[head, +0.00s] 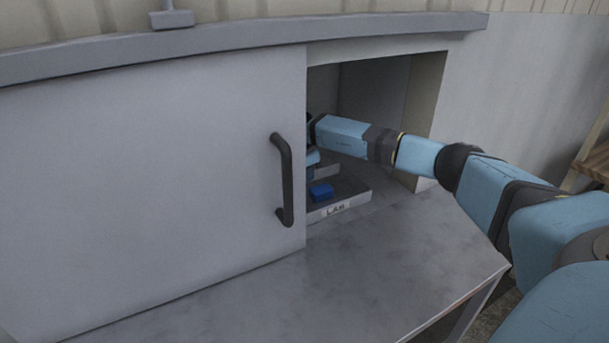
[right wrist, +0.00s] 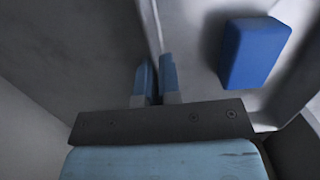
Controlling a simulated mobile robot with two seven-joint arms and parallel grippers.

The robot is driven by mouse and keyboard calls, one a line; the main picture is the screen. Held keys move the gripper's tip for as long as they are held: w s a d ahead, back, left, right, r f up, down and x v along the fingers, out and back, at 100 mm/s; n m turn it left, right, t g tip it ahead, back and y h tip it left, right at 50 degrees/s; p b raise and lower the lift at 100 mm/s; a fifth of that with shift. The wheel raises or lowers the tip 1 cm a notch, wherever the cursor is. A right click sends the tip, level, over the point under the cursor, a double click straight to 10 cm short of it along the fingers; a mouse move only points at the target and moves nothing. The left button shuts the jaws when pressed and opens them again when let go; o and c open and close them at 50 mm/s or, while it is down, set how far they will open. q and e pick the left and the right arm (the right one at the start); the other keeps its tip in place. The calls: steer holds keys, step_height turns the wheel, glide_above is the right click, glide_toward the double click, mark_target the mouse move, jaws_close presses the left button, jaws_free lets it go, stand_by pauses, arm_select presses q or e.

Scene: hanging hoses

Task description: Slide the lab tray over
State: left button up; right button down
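The lab tray (head: 352,200) is a grey, low-walled tray with a white front label. It sits inside the cabinet opening, its left part hidden behind the door. A blue block (head: 321,192) lies in it and also shows in the right wrist view (right wrist: 254,52). My right arm reaches into the opening; my right gripper is mostly hidden by the door edge and arm in the head view. In the right wrist view my right gripper (right wrist: 157,70) has its fingers close together, one on each side of the tray's thin wall (right wrist: 153,25). My left gripper is not in view.
A large grey sliding door (head: 150,190) with a dark vertical handle (head: 287,180) covers the left of the cabinet. The opening's right side wall (head: 427,95) is close to my arm. The grey counter (head: 370,270) in front is bare.

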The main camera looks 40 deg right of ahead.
steer(key=c, duration=1.2)
jaws_free()
steer(key=shift+c, duration=0.2)
step_height(320, 180, up, 14)
steer(key=a, duration=0.1)
steer(key=shift+w+a+f, duration=0.15)
steer(key=shift+a, duration=0.15)
